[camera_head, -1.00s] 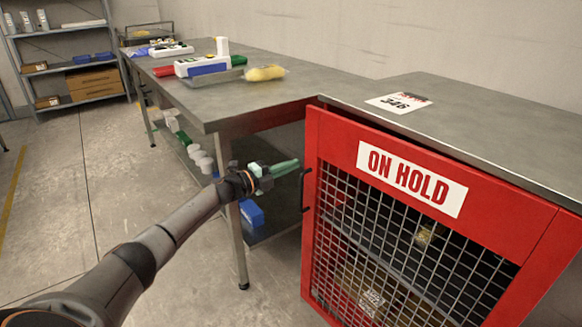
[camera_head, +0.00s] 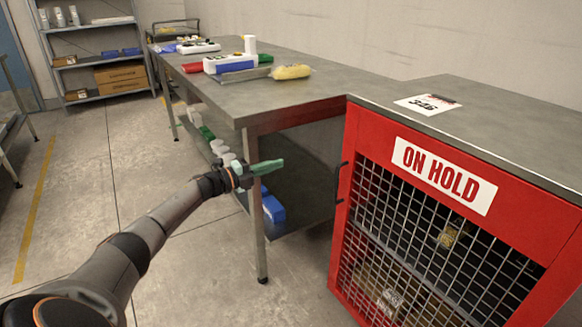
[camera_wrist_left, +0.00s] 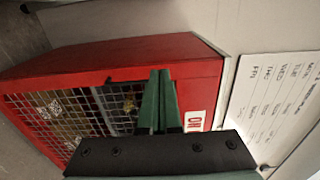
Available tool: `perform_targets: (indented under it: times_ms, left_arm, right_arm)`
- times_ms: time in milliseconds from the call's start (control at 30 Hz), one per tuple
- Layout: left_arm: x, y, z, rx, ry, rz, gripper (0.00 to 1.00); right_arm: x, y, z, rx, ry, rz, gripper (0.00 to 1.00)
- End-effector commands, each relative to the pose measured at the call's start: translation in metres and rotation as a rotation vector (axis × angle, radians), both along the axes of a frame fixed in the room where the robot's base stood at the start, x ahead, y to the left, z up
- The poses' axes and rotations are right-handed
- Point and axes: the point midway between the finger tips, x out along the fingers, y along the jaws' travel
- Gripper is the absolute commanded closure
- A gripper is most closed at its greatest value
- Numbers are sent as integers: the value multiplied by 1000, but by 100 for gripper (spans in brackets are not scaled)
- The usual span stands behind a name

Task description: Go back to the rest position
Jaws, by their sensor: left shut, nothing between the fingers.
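My left gripper (camera_head: 265,167) has green fingers and is shut and empty. In the head view it is in front of the steel table, left of the red ON HOLD cage (camera_head: 455,188) and apart from its handle. In the left wrist view the shut green fingers (camera_wrist_left: 160,75) point toward the cage (camera_wrist_left: 120,55), which looks tilted there. The cage door is shut over mesh, with items faintly visible inside. My right gripper does not show in either view.
A steel table (camera_head: 310,92) holds a yellow bag (camera_head: 291,72), a blue block and other items. Shelves (camera_head: 95,55) stand at the back left. The floor at left is clear.

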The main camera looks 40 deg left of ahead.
Motion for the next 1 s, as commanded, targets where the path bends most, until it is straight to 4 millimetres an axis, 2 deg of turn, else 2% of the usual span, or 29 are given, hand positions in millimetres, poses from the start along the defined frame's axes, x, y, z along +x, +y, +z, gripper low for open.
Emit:
perform_targets:
  times_ms: [100,367,467,533,567,667,700,767,800,900,1000]
  left_arm:
    - [-5,8,0,0,0,0,100]
    - [-6,10,1,0,-1,-1,100]
    - [-6,2,-3,-7,0,-15,100]
    - [-5,-18,-9,-25,1,-46,100]
    - [-5,-31,-13,-37,2,-67,100]
    - [-9,-92,-27,-105,5,-158,100]
    - [-14,-121,-32,-141,5,-201,100]
    - [-25,-165,-38,-205,5,-263,100]
    - [-35,-192,-40,-249,4,-301,100]
    - [-63,-256,-37,-369,3,-388,100]
    - [-98,-310,-23,-497,-5,-464,100]
  right_arm:
    - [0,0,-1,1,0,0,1]
    - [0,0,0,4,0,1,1]
    - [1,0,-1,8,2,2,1]
    - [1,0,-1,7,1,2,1]
    - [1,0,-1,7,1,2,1]
    - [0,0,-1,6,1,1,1]
    - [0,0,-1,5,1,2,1]
    - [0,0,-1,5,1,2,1]
    - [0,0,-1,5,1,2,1]
    - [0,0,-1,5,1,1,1]
    - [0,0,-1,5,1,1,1]
